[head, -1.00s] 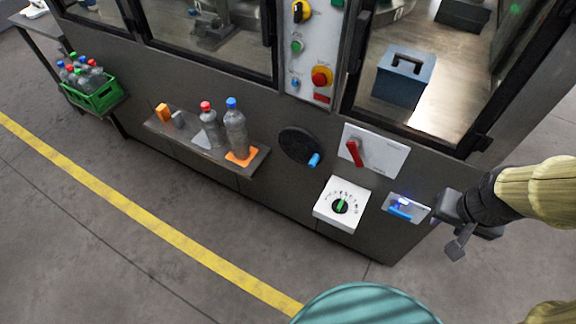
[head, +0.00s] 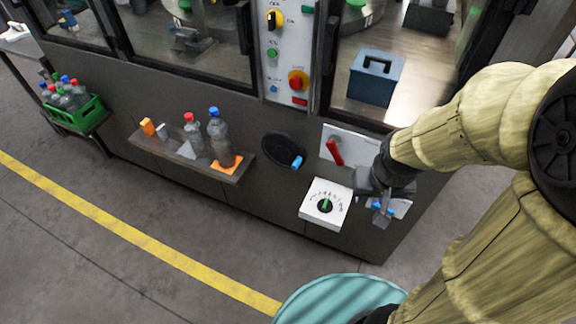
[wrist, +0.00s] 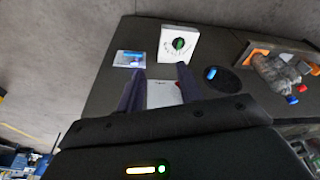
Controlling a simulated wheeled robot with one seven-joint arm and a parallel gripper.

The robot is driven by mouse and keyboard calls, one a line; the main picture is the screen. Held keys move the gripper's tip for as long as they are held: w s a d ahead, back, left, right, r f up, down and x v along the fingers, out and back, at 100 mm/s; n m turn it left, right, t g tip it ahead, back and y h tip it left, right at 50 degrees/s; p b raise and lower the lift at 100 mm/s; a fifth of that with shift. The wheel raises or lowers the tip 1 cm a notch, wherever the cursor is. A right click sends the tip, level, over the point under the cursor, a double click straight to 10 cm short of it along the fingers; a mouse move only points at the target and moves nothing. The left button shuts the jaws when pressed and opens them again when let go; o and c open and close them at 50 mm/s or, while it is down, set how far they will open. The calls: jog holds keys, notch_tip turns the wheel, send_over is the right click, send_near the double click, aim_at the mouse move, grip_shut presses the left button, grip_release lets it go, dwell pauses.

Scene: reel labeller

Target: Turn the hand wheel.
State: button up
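The hand wheel (head: 281,148) is a black disc on the machine's dark front panel. Its blue handle (head: 297,162) sits at the lower right of the rim in the head view. The wheel also shows in the wrist view (wrist: 226,82), right of the fingers, with its blue handle (wrist: 211,73) at the left. My gripper (head: 381,213) is to the right of the wheel and apart from it, in front of the panel's right part. In the wrist view its two fingers (wrist: 160,69) are spread with nothing held between them.
Between wheel and gripper are a red lever on a white plate (head: 334,152) and a white dial box with a green pointer (head: 326,204). A blue-lit fixture (head: 401,207) is partly behind my gripper. A shelf with bottles (head: 190,150) juts out left of the wheel.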

jog(key=shift+o, duration=0.7)
jog(key=w+f+m+t+y+b, duration=0.1)
jog(key=w+f+b, duration=0.4)
jog(key=f, duration=0.5)
jog(key=w+f+m+t+y+b, duration=0.1)
jog(key=w+f+t+y+b, duration=0.1)
jog(key=w+f+b, duration=0.6)
jog(key=w+a+f+m+t+y+b, duration=0.3)
jog(key=a+f+m+t+y+b, duration=0.2)
jog(key=y, duration=0.3)
jog(key=shift+w+f+m+y, duration=0.15)
jog(key=shift+w+m+y, duration=0.15)
jog(key=shift+m+y, duration=0.1)
jog(key=shift+w, duration=0.1)
